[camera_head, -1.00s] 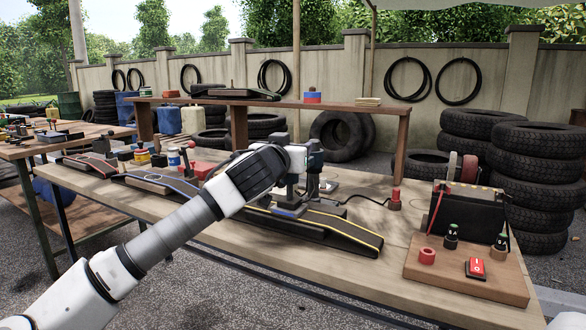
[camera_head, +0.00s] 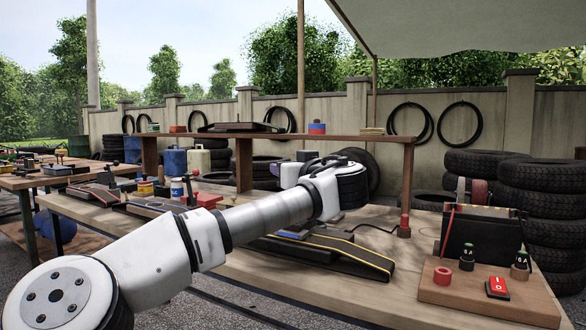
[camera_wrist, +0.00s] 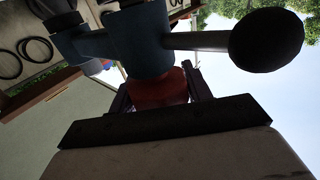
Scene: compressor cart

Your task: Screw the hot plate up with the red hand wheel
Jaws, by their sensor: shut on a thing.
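The red hand wheel (camera_wrist: 158,88) shows in the wrist view as a red piece between the two dark fingers of my gripper (camera_wrist: 160,94), which is shut on it. Beyond it are a blue-grey cylinder (camera_wrist: 142,42) and a rod ending in a dark round knob (camera_wrist: 266,40). In the head view my arm and wrist cover most of the press and hide the fingers and wheel. A blue plate (camera_head: 291,235), perhaps part of the press, shows below my wrist. A black strip with a yellow line (camera_head: 345,250) lies beside it. I cannot make out the hot plate for certain.
A board (camera_head: 480,290) at the right of the bench carries a black box, a red switch (camera_head: 497,287) and small knobs. A red-topped post (camera_head: 404,226) with a cable stands behind the strip. A raised wooden shelf (camera_head: 340,137) runs along the back.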

